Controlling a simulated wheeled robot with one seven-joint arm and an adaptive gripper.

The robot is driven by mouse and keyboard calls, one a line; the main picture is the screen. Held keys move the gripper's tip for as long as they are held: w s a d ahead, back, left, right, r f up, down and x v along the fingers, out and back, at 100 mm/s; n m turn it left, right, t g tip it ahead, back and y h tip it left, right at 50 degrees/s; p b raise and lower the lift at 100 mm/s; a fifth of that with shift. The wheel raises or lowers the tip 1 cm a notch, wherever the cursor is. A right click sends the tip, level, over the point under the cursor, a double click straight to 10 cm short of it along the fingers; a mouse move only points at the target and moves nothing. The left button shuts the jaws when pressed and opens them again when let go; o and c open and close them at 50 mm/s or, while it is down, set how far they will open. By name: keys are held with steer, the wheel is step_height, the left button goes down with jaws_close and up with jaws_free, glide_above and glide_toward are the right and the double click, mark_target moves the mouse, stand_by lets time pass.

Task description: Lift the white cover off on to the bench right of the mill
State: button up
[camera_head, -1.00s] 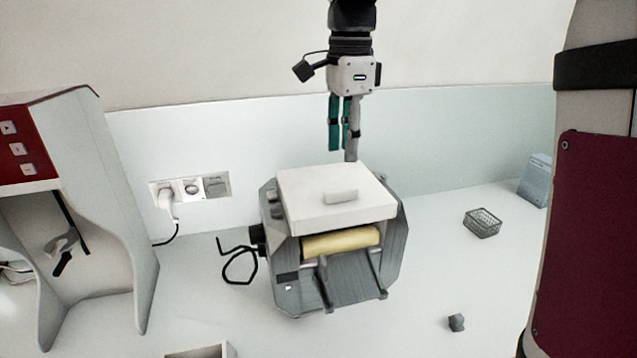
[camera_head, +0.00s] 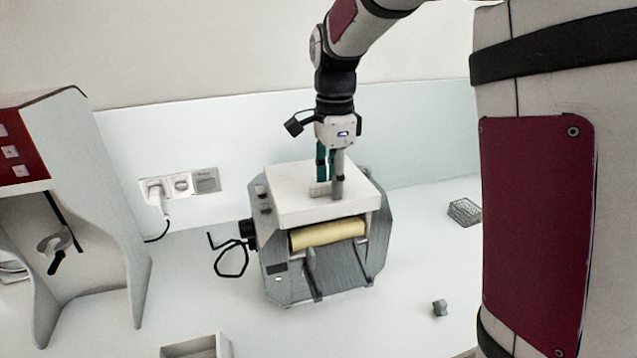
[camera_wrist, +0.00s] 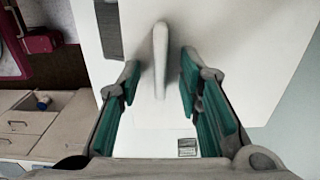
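The white cover (camera_head: 290,197) lies flat on top of the grey mill (camera_head: 271,278), above a pale yellow roller (camera_head: 327,234). A small raised handle (camera_head: 318,189) stands at the middle of the cover. My gripper (camera_head: 329,192) points down over the cover, with its fingertips at the handle. In the wrist view the cover (camera_wrist: 235,50) fills much of the picture, and the handle (camera_wrist: 160,60) lies between the two green-padded fingers of my gripper (camera_wrist: 158,80). There is a gap on both sides of the handle, so the gripper is open.
The bench (camera_head: 405,260) is bare just right of the mill. A wire basket (camera_head: 464,211) stands further right, and a small grey object (camera_head: 440,307) lies nearer the front. A red and white machine (camera_head: 110,210) stands left. A white box (camera_head: 195,348) is at the front.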

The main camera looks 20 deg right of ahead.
jaws_close()
steer(key=shift+r, duration=0.2)
